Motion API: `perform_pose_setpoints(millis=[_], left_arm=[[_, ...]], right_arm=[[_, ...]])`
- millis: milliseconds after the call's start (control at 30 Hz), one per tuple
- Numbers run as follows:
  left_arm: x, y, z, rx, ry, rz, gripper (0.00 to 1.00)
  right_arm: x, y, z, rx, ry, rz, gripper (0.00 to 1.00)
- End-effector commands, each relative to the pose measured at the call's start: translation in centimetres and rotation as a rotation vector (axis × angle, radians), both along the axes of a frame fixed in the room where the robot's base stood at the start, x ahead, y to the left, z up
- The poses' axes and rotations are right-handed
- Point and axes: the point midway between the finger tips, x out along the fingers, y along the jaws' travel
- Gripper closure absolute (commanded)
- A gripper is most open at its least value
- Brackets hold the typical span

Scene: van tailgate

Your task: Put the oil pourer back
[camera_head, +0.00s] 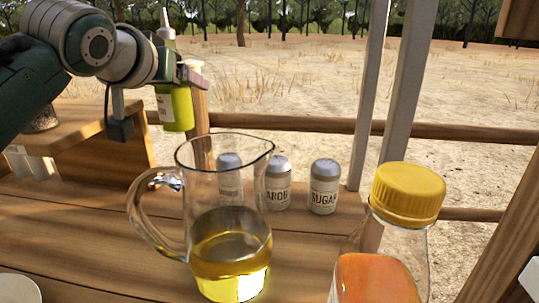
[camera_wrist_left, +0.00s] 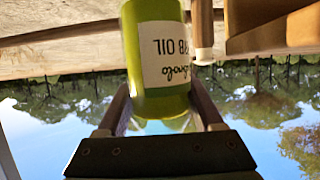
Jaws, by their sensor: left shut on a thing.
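The oil pourer is a yellow-green bottle (camera_head: 175,110) with a pale label and a pale spout. In the head view it hangs upright in the air at the upper left, beside a wooden post. My left gripper (camera_head: 185,78) is shut on it and partly hides its upper part. In the left wrist view the bottle (camera_wrist_left: 158,75) sits between the two fingers, its "OIL" label upside down in the picture. My right gripper is not in view.
A glass jug (camera_head: 228,225) of yellow liquid stands on the wooden counter (camera_head: 90,235). Several grey-capped jars, one marked sugar (camera_head: 324,187), stand behind it. A yellow-capped bottle (camera_head: 405,195) is at front right. A raised wooden shelf (camera_head: 95,130) is at left; a rail (camera_head: 300,124) runs behind.

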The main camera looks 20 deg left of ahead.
Motion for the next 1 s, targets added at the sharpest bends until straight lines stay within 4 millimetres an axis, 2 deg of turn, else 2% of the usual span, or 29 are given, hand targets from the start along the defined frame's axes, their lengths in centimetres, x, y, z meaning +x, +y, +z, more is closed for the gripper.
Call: perform_pose_setpoints(millis=[33,200,467,600,733,1000], left_arm=[[-0.1,0.0,-2.1,0.001,0.003,-0.001,1.0],[0.0,0.0,-6.3,-0.001,0.001,-0.001,1.0],[0.0,0.0,-8.9,0.0,-0.002,-0.001,1.0],[0.0,0.0,-11.4,0.0,0.0,-0.001,1.0],[0.0,0.0,-12.5,0.0,-0.003,-0.002,1.0],[0.0,0.0,-12.4,0.001,-0.004,-0.002,1.0]], right_arm=[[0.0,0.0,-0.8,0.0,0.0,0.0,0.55],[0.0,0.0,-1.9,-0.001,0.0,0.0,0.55],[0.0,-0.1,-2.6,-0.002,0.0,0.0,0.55],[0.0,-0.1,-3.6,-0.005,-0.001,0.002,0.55],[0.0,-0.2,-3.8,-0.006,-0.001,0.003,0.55],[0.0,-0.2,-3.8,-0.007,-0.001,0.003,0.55]])
